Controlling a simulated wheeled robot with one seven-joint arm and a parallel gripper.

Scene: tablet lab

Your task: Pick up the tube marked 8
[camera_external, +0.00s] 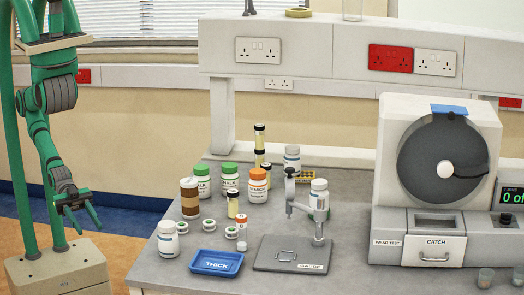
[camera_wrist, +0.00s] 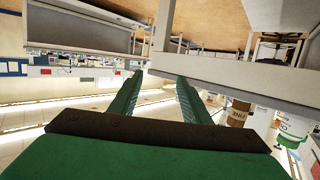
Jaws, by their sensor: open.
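Several slim tubes stand on the grey bench in the external view, and I cannot read a number 8 on any. One pale yellow tube with a dark cap (camera_external: 259,140) rises at the back. Another dark-capped yellow tube (camera_external: 232,205) stands among the jars. A tube with a red cap (camera_external: 242,228) stands closer to the front, behind the blue tray. My gripper (camera_external: 88,230) is open and empty, pointing down beyond the bench's left side, well away from the tubes. In the wrist view its two green fingers (camera_wrist: 158,80) are apart with nothing between them.
White jars with green (camera_external: 229,178) and orange (camera_external: 258,185) lids crowd the bench. A blue tray marked THICK (camera_external: 217,262), a grey gauge plate (camera_external: 290,255) and a large wear-test machine (camera_external: 437,150) stand in front and right. The wrist view shows a brown FINE jar (camera_wrist: 238,117).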

